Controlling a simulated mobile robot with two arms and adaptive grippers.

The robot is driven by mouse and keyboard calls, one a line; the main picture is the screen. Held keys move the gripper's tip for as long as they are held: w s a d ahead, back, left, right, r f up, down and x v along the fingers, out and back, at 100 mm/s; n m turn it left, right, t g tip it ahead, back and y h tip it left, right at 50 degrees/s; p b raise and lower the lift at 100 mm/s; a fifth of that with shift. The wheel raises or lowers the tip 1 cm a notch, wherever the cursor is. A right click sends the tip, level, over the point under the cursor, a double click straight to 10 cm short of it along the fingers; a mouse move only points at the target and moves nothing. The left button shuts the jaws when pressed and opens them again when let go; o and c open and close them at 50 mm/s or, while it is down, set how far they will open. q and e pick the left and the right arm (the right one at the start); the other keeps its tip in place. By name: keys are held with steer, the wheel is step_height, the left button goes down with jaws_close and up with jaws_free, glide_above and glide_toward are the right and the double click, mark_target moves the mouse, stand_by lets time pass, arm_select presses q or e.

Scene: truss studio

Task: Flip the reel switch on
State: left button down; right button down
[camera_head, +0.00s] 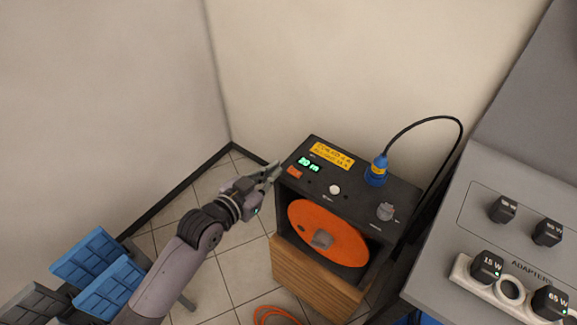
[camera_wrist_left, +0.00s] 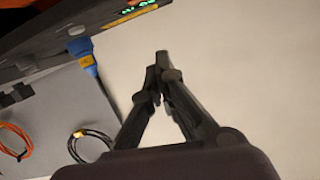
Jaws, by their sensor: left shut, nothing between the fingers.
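The reel box (camera_head: 345,190) is black and stands on a wooden stand, with a large orange reel (camera_head: 322,238) in its front. A small orange-red switch (camera_head: 294,172) is on the left end of its top, beside a lit green display (camera_head: 308,164). I cannot tell which way the switch is tipped. My left gripper (camera_head: 275,171) is shut and empty, its tips just left of the switch. In the left wrist view its fingers (camera_wrist_left: 159,75) meet in front of the pale wall, and part of the box (camera_wrist_left: 40,48) shows at upper left; the switch is not clear there.
A blue plug (camera_head: 376,170) with a black cable stands on the box's right. A grey adapter counter (camera_head: 455,240) is at the right. Blue crates (camera_head: 88,257) stand at lower left. An orange cable (camera_head: 275,312) lies on the floor. Walls close in behind.

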arm_select(q)
glide_above(295, 172)
steer(key=s+a, duration=0.2)
steer(key=shift+d+f+p, duration=0.2)
steer(key=shift+f+p, duration=0.15)
steer(key=shift+f, duration=0.45)
steer(key=f, duration=0.3)
steer(key=shift+w+f, duration=0.15)
steer(key=shift+w, duration=0.25)
steer(key=shift+a+f, duration=0.1)
steer(key=shift+f, duration=0.4)
